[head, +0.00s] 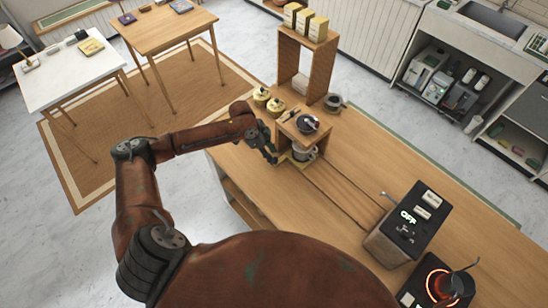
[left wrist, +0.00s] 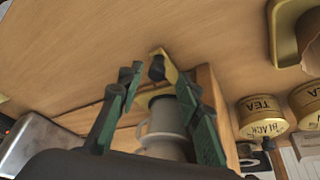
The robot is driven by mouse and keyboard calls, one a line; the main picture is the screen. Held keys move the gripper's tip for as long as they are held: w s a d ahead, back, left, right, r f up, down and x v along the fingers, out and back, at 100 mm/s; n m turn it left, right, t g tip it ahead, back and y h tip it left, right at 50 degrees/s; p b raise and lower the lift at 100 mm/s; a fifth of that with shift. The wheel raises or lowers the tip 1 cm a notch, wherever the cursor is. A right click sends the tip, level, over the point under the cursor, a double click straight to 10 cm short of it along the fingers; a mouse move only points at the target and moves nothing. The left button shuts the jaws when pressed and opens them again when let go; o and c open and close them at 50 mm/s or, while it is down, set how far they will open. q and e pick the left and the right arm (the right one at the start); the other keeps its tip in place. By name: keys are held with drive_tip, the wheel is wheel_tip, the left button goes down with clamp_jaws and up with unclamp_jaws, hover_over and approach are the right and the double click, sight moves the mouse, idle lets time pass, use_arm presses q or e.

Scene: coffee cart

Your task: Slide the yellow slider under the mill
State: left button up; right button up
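The mill (head: 307,124), with a dark round top, sits on a small wooden stand (head: 287,130) on the cart. Part of the yellow slider (head: 283,158) shows low beside the stand, close to my left gripper (head: 272,154). In the left wrist view, the slider's yellow arm (left wrist: 169,66) ends in a dark knob (left wrist: 157,70) lying between the tips of my left gripper (left wrist: 160,78). The fingers stand apart, with no clear grip on the knob. A pale grey cup (left wrist: 165,122) is by the slider; whether it rests on it is unclear. My right gripper is out of view.
Several yellow tins (head: 262,97) stand behind the mill, beside a wooden shelf (head: 320,65) with boxes on top. A machine marked OFF (head: 405,222) and a glowing hot plate (head: 440,284) are at the right. The wooden cart top (head: 345,185) between is mostly clear.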

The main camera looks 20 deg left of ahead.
use_arm(q)
drive_tip(key=v, duration=0.8)
drive_tip(key=shift+a+r, duration=0.15)
drive_tip(key=shift+r, duration=0.2)
